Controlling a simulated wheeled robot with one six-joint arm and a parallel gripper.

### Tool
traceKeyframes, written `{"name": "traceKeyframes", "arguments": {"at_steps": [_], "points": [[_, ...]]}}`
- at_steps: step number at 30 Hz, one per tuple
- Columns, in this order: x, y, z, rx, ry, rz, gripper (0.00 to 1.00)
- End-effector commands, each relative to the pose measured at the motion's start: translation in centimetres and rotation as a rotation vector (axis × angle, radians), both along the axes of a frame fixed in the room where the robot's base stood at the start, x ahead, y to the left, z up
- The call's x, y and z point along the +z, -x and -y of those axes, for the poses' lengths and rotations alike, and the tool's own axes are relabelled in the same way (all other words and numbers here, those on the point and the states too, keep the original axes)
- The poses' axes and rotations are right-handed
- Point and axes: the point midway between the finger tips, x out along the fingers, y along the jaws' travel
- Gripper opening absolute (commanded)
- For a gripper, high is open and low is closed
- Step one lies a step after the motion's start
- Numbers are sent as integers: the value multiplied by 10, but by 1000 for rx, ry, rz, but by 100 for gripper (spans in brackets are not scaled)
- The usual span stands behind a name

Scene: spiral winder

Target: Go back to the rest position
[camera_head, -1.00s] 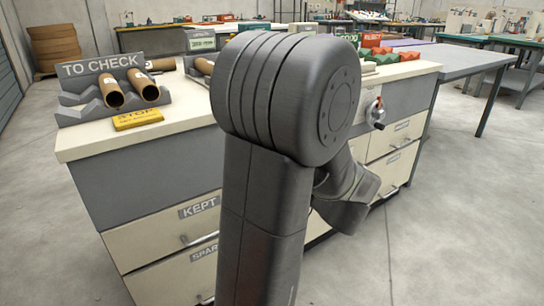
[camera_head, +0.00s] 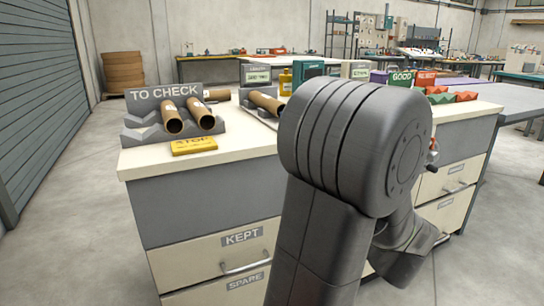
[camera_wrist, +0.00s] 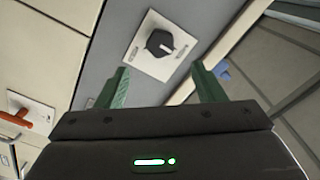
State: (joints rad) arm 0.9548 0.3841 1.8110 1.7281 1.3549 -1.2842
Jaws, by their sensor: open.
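My gripper (camera_wrist: 160,88) shows in the wrist view with its two green fingers apart and nothing between them. Beyond the fingertips, a black rotary knob (camera_wrist: 160,43) on a white square plate sits on a grey panel. I cannot tell how far the fingers are from the knob. In the head view my dark grey arm covers the middle right, and the gripper itself is hidden behind it.
The workbench (camera_head: 225,160) carries a "TO CHECK" rack (camera_head: 150,128) with cardboard tubes, a yellow STOP block (camera_head: 194,145) and coloured bins (camera_head: 450,97). Drawers marked KEPT (camera_head: 240,238) and SPARE face me. A red-handled lever (camera_wrist: 22,119) is at the wrist view's left. Floor at left is free.

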Motion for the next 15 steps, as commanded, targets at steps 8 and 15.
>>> {"name": "traceKeyframes", "arguments": {"at_steps": [8,15], "points": [[-2,-45,-17,4,2,1,62],[-1,-83,-31,3,1,1,62]]}}
